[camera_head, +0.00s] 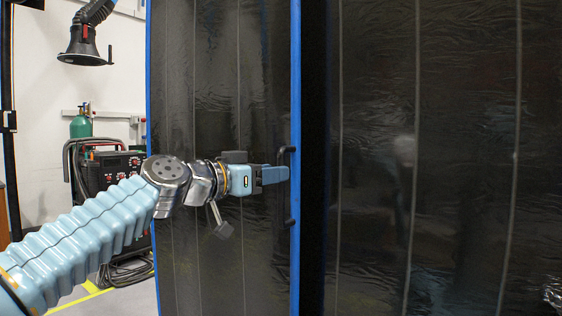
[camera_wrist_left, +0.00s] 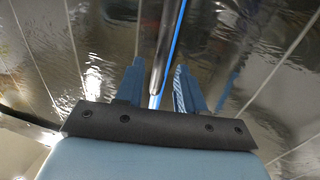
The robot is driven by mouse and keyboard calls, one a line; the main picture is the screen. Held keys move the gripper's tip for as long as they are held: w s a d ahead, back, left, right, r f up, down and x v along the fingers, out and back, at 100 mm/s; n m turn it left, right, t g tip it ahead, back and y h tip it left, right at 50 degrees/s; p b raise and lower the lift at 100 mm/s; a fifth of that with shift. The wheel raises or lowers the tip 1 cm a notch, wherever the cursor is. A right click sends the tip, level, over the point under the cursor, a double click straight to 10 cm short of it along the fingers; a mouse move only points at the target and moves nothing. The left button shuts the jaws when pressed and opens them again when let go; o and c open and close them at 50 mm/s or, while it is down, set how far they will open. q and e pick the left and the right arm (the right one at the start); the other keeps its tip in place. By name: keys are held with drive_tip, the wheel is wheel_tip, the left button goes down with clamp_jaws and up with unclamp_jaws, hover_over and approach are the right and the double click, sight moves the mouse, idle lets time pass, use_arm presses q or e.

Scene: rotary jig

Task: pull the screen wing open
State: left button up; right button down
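The screen wing (camera_head: 215,80) is a tall dark glossy panel with a blue frame, left of centre in the head view. A dark handle (camera_head: 286,151) stands upright on its right blue edge; its middle is hidden by my gripper. My left gripper (camera_head: 276,176) is at the handle, between its two end mounts. In the left wrist view the handle bar (camera_wrist_left: 164,50) runs between the two blue fingers (camera_wrist_left: 159,88). The fingers are apart, with a visible gap on each side of the bar. My right gripper is not in view.
Another dark glossy panel (camera_head: 450,150) fills the right, past a dark upright strip (camera_head: 313,150). At the left stand a machine (camera_head: 110,172), a green cylinder (camera_head: 81,124) and a hanging black extraction hood (camera_head: 83,45). Some floor shows at lower left.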

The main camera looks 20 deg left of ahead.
use_arm(q)
drive_tip(key=p+x, duration=0.1)
drive_tip(key=x, duration=0.2)
drive_tip(key=shift+w+d, duration=0.1)
drive_tip(key=shift+d, duration=0.05)
drive_tip(key=shift+c, duration=0.3)
clamp_jaws()
